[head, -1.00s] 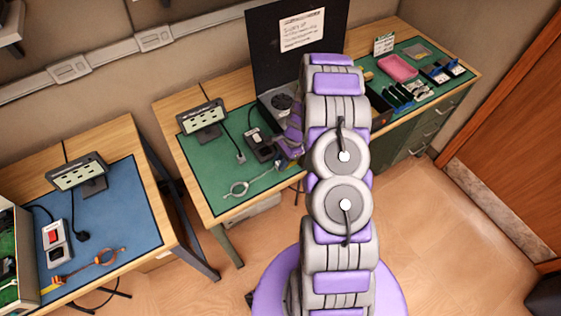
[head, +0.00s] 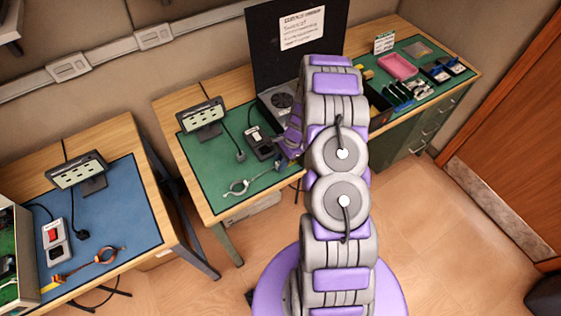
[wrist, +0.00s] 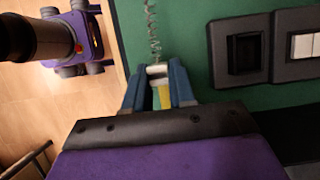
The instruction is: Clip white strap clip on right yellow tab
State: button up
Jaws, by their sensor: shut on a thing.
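The white strap (head: 238,187) lies on the green mat of the middle bench in the head view, its cord running right toward my gripper (head: 282,163). In the wrist view my gripper (wrist: 159,88) has its blue fingers closed around the pale strap clip (wrist: 156,70), with the coiled cord (wrist: 152,30) leading away from it. A yellow tab (wrist: 165,98) shows between the fingers, right by the clip. I cannot tell whether clip and tab are joined. My arm hides part of this spot in the head view.
A black switch box (head: 259,143) stands on the mat close to my gripper. A power strip on a stand (head: 203,114) and an open black case (head: 275,55) are behind. An orange strap (head: 100,256) lies on the blue mat at left.

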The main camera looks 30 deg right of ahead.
jog(key=shift+f, duration=0.35)
dwell(0.9)
jog(key=o, duration=0.9)
jog(key=o, duration=0.3)
jog(key=shift+r+p, duration=0.6)
jog(key=shift+r, duration=0.15)
dwell(0.6)
jog(key=shift+r+p, duration=1.65)
jog(key=shift+r, duration=1.2)
